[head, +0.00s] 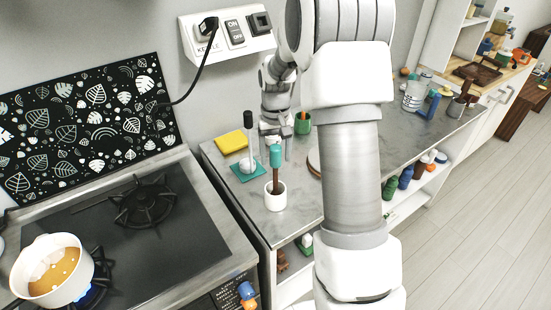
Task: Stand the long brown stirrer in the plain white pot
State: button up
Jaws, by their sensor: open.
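A brown stirrer (275,183) with a teal top end stands nearly upright in a plain white pot (276,201) on the grey counter. Its lower end is hidden inside the pot. My gripper (275,150) is open, pointing down, at the height of the stirrer's teal top. The fingers show on either side of that top in the head view; I cannot tell whether they are around it or just behind it. No contact can be made out.
Left of the pot, a black-handled tool (248,135) stands in a white holder on a teal mat (246,172), near a yellow sponge (231,142). A green cup (302,123) stands behind. A white pan (52,271) sits on the lit stove. My arm hides part of the counter.

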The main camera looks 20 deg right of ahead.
notch_tip(320, 180, up, 10)
jog(key=shift+f, duration=0.15)
jog(key=shift+s+a+r, duration=0.15)
jog(key=shift+r, duration=0.45)
jog(key=s+a+r+t, duration=0.2)
jog(key=s+a, duration=0.1)
jog(key=s, duration=0.5)
jog(key=s+a+r+n+t, duration=0.1)
jog(key=s+a+r, duration=0.2)
jog(key=s, duration=0.5)
jog(key=s+a+r+n+t, duration=0.1)
jog(key=s+a+r+t, duration=0.1)
jog(key=s, duration=0.7)
jog(key=shift+a+r+t, duration=0.3)
jog(key=shift+a, duration=0.6)
